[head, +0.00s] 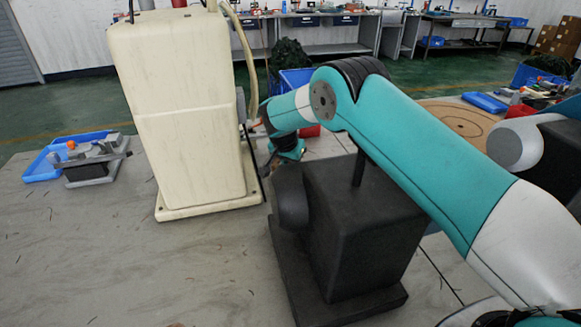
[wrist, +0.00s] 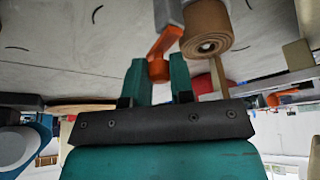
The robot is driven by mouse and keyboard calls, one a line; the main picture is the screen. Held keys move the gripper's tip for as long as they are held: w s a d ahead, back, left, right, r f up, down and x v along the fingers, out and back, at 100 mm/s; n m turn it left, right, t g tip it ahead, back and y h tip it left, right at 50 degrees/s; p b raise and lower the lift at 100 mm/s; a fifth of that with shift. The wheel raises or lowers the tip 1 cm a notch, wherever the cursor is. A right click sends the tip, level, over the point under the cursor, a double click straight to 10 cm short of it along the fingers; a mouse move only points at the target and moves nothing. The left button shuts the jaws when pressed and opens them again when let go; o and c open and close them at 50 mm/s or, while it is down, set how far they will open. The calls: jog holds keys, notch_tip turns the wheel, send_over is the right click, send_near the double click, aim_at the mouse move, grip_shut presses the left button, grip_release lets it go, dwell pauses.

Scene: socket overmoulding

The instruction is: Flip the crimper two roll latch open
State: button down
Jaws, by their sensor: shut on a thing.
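In the wrist view an orange latch lever (wrist: 166,42) runs down from a grey metal part, next to a brown roll (wrist: 205,28) of wound strip. My gripper (wrist: 158,70) has its two teal fingers on either side of the lever's lower end and is shut on it. In the head view my gripper (head: 289,151) is small and partly hidden, low beside the right side of a tall cream machine (head: 180,110). The lever and the roll cannot be made out clearly there. I cannot tell from a label which machine is crimper two.
A black machine (head: 365,235) on a base plate stands right under my arm. A grey fixture (head: 88,160) and a blue tray (head: 42,165) lie at the left. A blue bin (head: 297,82) is behind my gripper. The front left of the table is clear.

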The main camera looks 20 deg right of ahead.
jog(key=shift+s+m+b, duration=0.15)
jog(key=shift+m+b, duration=0.35)
jog(key=shift+m, duration=0.2)
jog(key=c, duration=1)
grip_release()
jog(key=shift+h, duration=0.3)
jog(key=v, duration=0.8)
jog(key=b+v, duration=0.1)
jog(key=v, duration=0.8)
jog(key=shift+r, duration=0.3)
